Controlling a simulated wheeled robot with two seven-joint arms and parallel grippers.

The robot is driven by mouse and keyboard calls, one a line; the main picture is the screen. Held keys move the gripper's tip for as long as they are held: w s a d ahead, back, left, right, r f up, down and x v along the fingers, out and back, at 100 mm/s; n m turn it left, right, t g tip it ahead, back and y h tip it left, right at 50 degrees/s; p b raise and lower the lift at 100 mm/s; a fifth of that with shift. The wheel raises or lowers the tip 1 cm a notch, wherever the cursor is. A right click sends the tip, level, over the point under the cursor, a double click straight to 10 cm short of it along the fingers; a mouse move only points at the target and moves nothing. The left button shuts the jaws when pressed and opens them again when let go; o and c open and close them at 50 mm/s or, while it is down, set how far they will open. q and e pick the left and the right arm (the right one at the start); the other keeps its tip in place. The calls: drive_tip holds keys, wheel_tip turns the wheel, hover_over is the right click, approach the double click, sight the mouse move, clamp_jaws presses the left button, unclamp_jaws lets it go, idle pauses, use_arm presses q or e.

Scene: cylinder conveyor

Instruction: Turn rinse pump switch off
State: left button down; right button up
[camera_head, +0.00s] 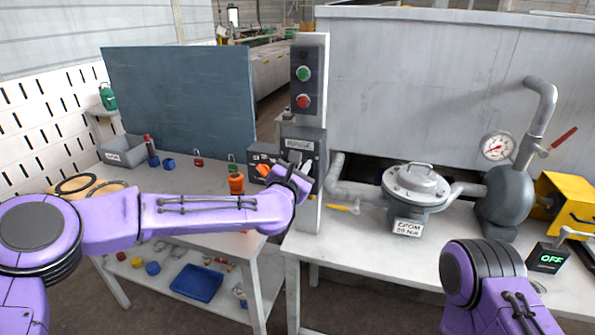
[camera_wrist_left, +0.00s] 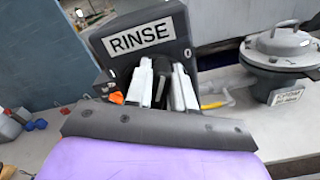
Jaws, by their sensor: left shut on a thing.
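The rinse pump switch is on a dark box (camera_head: 290,131) labelled RINSE, mounted on a grey post. The box (camera_wrist_left: 180,22) also shows in the left wrist view, with a small "0" mark at its right side. My left gripper (camera_head: 300,171) is at the front of this box, below the label. In the left wrist view its two pale fingers (camera_wrist_left: 166,82) are shut around a dark part, which looks like the switch handle. The fingers hide most of the handle, so its exact position is unclear. My right arm shows at the lower right; its gripper is out of view.
A green and a red button (camera_head: 303,88) sit above the box.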

use_arm(q)
drive_tip(key=shift+s+d+f+m+b, duration=0.1)
drive_tip(key=shift+d+f+m+b, duration=0.3)
drive_tip(key=shift+m, duration=1.7)
drive_tip(key=shift+s+d+f+m+b, duration=0.1)
drive_tip(key=shift+f+m+b, duration=0.55)
drive_tip(key=shift+m, duration=1.45)
drive_tip(key=shift+s+d+f+m+b, duration=0.2)
drive_tip(key=shift+m+b, duration=0.55)
drive_tip(key=shift+m, duration=1.35)
drive_tip(key=shift+w, duration=0.1)
drive_tip(key=c, duration=1.1)
unclamp_jaws()
drive_tip(key=shift+o, duration=0.2)
